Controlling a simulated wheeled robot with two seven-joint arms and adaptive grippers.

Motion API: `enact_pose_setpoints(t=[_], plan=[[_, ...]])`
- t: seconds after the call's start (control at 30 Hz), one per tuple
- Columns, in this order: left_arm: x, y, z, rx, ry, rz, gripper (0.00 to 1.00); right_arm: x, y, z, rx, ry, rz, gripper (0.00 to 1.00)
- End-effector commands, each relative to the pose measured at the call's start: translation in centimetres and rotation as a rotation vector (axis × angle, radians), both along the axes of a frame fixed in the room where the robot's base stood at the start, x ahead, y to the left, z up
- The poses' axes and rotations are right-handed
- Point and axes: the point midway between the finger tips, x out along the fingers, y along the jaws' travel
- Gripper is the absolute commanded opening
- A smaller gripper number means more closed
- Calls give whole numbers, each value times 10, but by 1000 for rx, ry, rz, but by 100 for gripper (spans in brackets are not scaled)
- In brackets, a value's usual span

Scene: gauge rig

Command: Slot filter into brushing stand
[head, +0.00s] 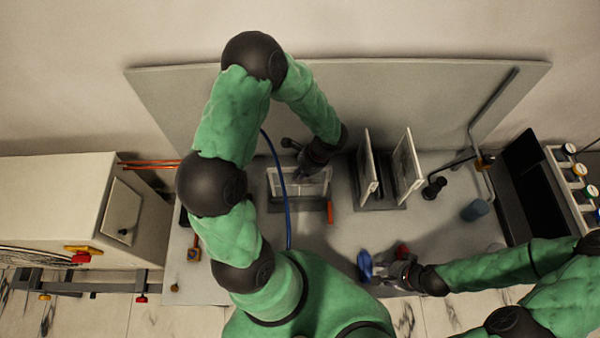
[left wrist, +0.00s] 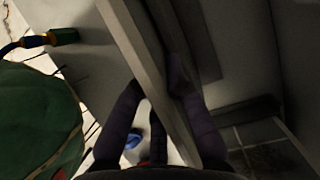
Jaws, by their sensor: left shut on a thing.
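My left gripper (head: 308,172) is shut on the top part of a pale framed filter (head: 325,186), which stands upright over the grey bench at the centre left. In the left wrist view, the gripper (left wrist: 165,105) has a finger on either side of the filter's edge (left wrist: 143,65). A dark-based stand (head: 385,204) with two upright pale panels is just right of the held filter. Whether the filter's lower edge sits in a slot is hidden. My right gripper (head: 392,270) is low at the front of the bench, beside a blue object (head: 365,265); its jaws are too small to read.
A grey back panel (head: 420,95) stands behind the bench. A blue cable (head: 276,160) hangs near the left arm. An orange piece (head: 330,212) and a blue-grey cup (head: 475,210) are on the bench. A black bin (head: 525,175) is at right, a cream cabinet (head: 60,200) at left.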

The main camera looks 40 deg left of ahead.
Motion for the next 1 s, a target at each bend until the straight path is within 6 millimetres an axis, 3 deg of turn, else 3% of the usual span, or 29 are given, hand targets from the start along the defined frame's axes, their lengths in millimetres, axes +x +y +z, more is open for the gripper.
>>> enact_pose_setpoints(t=[1.0], plan=[[0,0,41,1,1,-1,0,0,0,28,0,0,0,40]])
